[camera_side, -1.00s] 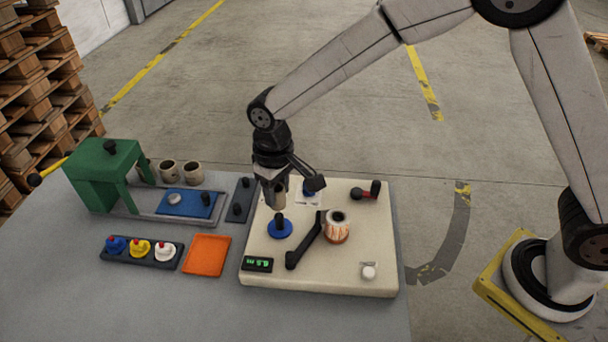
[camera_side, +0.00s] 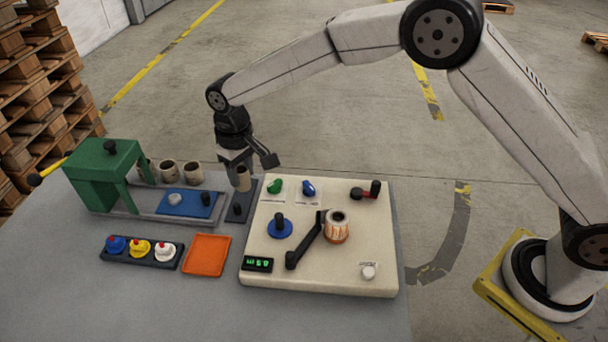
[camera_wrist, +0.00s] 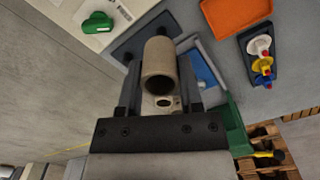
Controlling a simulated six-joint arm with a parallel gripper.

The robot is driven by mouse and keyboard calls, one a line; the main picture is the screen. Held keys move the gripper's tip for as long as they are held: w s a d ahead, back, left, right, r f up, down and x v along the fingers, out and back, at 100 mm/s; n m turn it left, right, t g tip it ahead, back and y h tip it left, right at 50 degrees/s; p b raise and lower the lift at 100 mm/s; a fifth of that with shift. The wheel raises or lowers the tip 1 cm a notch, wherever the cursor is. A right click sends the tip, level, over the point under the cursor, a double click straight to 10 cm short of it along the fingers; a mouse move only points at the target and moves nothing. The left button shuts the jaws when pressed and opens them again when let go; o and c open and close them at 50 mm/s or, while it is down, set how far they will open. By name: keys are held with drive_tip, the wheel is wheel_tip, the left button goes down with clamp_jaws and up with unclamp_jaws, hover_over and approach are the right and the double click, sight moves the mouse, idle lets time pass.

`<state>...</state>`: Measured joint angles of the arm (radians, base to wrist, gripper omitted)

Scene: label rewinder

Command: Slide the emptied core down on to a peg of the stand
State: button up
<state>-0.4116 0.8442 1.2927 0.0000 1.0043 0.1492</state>
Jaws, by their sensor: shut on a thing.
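The emptied core (camera_side: 243,179) is a short beige-grey tube, held roughly upright in my gripper (camera_side: 243,170). In the wrist view, my gripper (camera_wrist: 160,78) has one finger on each side of the core (camera_wrist: 158,57), and its open bore shows. The stand (camera_side: 248,190) is a dark narrow plate with upright black pegs, between the green machine and the cream base. The near peg (camera_side: 237,209) is bare. The core is above the far part of the stand; the far peg is hidden, and I cannot tell whether the core is around it. The stand (camera_wrist: 128,46) is partly covered in the wrist view.
The cream rewinder base (camera_side: 335,275) stands to the right, with a blue spindle disc (camera_side: 280,229), a black arm and an orange-white roll (camera_side: 337,230). The green machine (camera_side: 100,165), other cores (camera_side: 193,173) and a blue plate (camera_side: 186,203) are left. An orange tray (camera_side: 206,255) lies in front.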

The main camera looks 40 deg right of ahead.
hover_over(235, 205)
drive_tip(key=shift+d+f, duration=0.1)
drive_tip(key=shift+d, duration=0.05)
drive_tip(key=shift+f, duration=0.3)
idle(0.4)
drive_tip(key=shift+f, duration=5.25)
drive_tip(key=shift+r, duration=0.1)
drive_tip(key=shift+r, duration=0.1)
drive_tip(key=o, duration=0.9)
drive_tip(key=shift+o, duration=0.2)
